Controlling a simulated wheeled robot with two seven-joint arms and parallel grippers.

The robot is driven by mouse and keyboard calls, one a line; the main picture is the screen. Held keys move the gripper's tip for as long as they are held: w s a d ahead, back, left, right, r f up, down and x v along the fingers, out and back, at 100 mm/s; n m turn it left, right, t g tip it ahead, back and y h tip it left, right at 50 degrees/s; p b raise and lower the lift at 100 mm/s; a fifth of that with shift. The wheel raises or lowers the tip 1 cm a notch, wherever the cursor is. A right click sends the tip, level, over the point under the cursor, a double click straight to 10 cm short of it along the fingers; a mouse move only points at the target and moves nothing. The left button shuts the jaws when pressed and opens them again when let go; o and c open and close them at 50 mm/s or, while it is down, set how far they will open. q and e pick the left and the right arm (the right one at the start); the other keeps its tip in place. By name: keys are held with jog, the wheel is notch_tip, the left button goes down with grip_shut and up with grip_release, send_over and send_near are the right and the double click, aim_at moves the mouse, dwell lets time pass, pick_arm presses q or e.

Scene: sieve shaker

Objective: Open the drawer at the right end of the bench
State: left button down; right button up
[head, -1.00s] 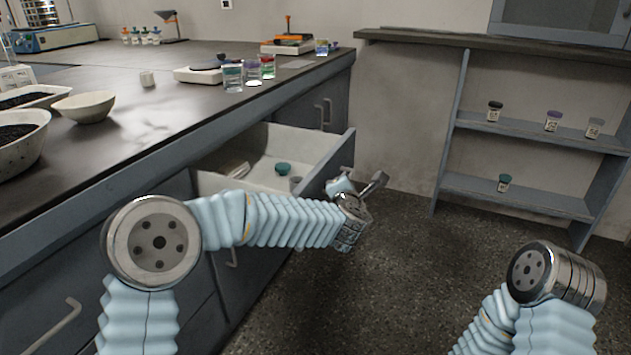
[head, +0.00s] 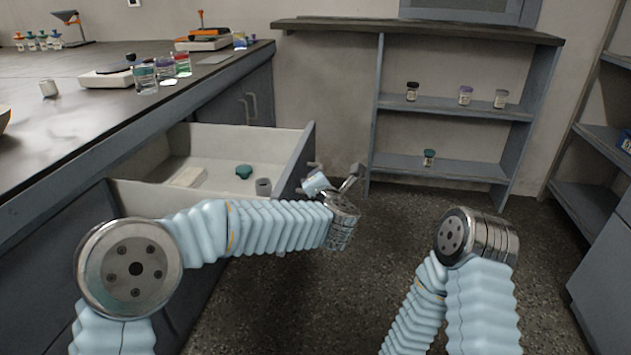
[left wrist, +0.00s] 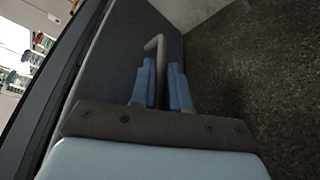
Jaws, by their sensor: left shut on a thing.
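The drawer (head: 212,172) at the right end of the bench stands well out, with its inside showing from above. Its grey-blue front panel (head: 296,160) faces right, and it also fills the middle of the left wrist view (left wrist: 125,55). My left gripper (head: 318,181) is at the outer side of that panel. In the left wrist view its blue fingers (left wrist: 162,82) are shut on the drawer's bent bar handle (left wrist: 153,46). The rest of the handle is hidden between the fingers. My right arm shows at the lower right, but its gripper is out of view.
The drawer holds a teal-topped item (head: 243,171), a grey cup (head: 263,187) and a pale block (head: 188,177). Jars and a balance stand on the bench (head: 60,125). A shelf unit (head: 450,107) with small jars is by the back wall. Speckled floor lies open right of the drawer.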

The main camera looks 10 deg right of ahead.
pick_arm(q)
jog(key=c, duration=1.2)
grip_release()
jog(key=v, duration=1.3)
jog(key=shift+s+r, duration=0.1)
jog(key=shift+s, duration=0.3)
